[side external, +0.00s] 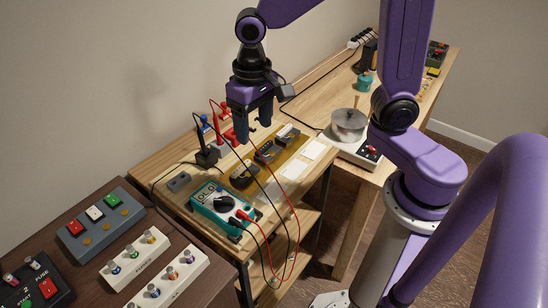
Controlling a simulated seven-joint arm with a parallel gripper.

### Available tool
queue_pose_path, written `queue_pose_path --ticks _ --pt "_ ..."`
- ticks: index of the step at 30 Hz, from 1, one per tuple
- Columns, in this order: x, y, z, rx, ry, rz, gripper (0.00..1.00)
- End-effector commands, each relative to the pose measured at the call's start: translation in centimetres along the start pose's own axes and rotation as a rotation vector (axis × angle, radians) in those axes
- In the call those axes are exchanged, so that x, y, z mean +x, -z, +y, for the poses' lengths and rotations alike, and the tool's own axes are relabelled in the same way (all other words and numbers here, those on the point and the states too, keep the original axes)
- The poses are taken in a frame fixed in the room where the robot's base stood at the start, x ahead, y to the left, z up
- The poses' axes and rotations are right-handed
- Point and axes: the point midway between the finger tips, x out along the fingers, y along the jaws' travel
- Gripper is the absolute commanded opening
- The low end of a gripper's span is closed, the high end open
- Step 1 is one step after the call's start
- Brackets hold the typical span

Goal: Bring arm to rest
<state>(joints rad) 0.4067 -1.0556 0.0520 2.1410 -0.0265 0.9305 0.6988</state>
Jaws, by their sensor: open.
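My gripper (253,122) hangs in the air above the wooden bench, fingers pointing down. Its fingers are apart with nothing visible between them. Below and around it on the bench are a teal multimeter (221,205) with red and black leads and a yellow-brown board (246,174) carrying dark parts. My gripper appears apart from these things. Black and red probes (206,152) stand upright to the left of my gripper.
A dark table (73,288) at the lower left holds a grey button box (97,222) and white strips with several knobs. A round metal pot (349,124) stands on a white base at the right. Cables cross the wooden bench (160,170). A wall rises behind.

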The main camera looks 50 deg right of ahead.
Motion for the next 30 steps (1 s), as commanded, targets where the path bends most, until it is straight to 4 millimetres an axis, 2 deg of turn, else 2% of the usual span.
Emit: queue_pose_path --ticks 1,9,18,24,30 --pt "-0.2 -1.4 0.3 -0.074 0.004 0.001 0.64" --pt "-0.5 -8.2 2.0 -0.489 0.018 0.001 0.64" --pt "-0.3 -15.2 5.0 -0.93 0.032 0.004 0.64" --pt "-0.1 -17.7 6.3 -1.098 0.038 0.005 0.64" --pt "0.0 -18.3 6.6 -1.136 0.039 0.004 0.64"
